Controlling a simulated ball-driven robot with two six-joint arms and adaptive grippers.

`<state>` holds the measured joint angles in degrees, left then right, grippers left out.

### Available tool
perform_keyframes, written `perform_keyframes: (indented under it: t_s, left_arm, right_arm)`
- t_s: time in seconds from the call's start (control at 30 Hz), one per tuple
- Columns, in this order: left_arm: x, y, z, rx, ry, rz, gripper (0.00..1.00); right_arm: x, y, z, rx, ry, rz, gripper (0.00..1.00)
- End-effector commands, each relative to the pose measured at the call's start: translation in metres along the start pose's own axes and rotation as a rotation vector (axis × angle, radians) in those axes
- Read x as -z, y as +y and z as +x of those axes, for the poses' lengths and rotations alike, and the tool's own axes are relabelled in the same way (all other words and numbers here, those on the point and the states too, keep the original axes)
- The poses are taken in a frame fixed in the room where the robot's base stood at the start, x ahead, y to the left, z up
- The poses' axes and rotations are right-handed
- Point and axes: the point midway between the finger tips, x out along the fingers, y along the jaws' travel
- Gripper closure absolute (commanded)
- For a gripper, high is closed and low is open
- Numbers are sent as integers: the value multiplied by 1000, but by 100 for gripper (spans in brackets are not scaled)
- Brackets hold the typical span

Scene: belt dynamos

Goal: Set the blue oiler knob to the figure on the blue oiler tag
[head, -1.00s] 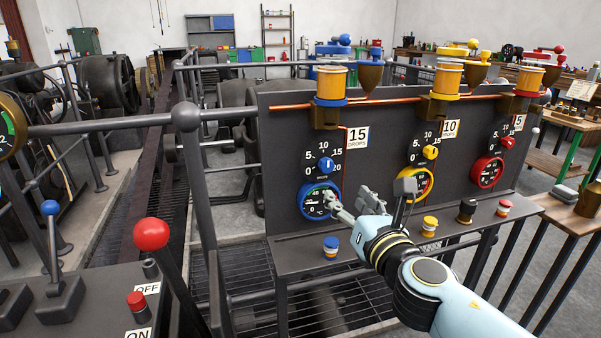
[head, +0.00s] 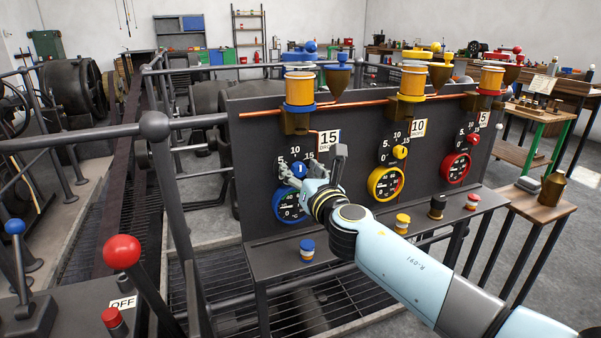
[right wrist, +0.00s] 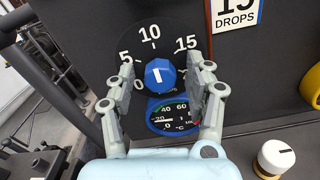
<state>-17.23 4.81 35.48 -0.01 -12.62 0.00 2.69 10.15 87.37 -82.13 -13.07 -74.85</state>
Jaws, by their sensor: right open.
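The blue oiler knob (head: 299,171) sits on the dark panel under the left oiler, which has blue trim. In the right wrist view the knob (right wrist: 160,76) has a white mark that lies close to upright, roughly towards the 10. Its scale shows 0, 5, 10 and 15; the 20 is hidden by a finger. The blue oiler tag (head: 328,139) reads 15 DROPS; it also shows, cut off, in the right wrist view (right wrist: 236,10). My right gripper (right wrist: 160,92) is open, with its fingers on either side of the knob and visible gaps. My left gripper is not in view.
A blue-rimmed gauge (head: 289,206) is just below the knob. Yellow (head: 400,152) and red (head: 472,139) knobs with their own gauges are farther right. Several coloured buttons, including a blue one (head: 307,249), stand on the ledge. A red-balled lever (head: 122,251) is at the left.

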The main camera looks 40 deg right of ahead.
Motion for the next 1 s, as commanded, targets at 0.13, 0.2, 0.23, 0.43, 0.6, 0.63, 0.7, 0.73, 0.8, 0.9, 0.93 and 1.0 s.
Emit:
perform_keyframes:
  t_s: [0.13,0.2,0.23,0.43,0.6,0.63,0.7,0.73,0.8,0.9,0.93,1.0]
  left_arm:
    - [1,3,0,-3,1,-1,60]
    - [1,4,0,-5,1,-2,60]
    - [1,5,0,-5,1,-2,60]
    - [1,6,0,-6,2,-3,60]
    - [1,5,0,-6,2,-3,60]
    - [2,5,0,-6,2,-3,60]
    - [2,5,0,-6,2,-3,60]
    - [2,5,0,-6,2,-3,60]
    - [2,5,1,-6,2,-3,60]
    - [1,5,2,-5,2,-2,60]
    - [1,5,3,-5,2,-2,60]
    - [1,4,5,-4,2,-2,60]
  right_arm:
    - [0,0,0,0,0,0,47]
    - [0,0,0,0,0,0,55]
    - [0,0,0,0,0,0,59]
    - [0,0,0,0,0,0,85]
    - [0,0,0,0,0,0,100]
    - [0,0,0,0,0,1,100]
    - [0,0,0,0,0,4,100]
    - [0,0,0,0,0,7,100]
    - [0,0,0,0,0,19,100]
    - [0,0,0,0,0,50,100]
    - [1,0,0,0,0,63,100]
    - [1,0,0,0,0,99,100]
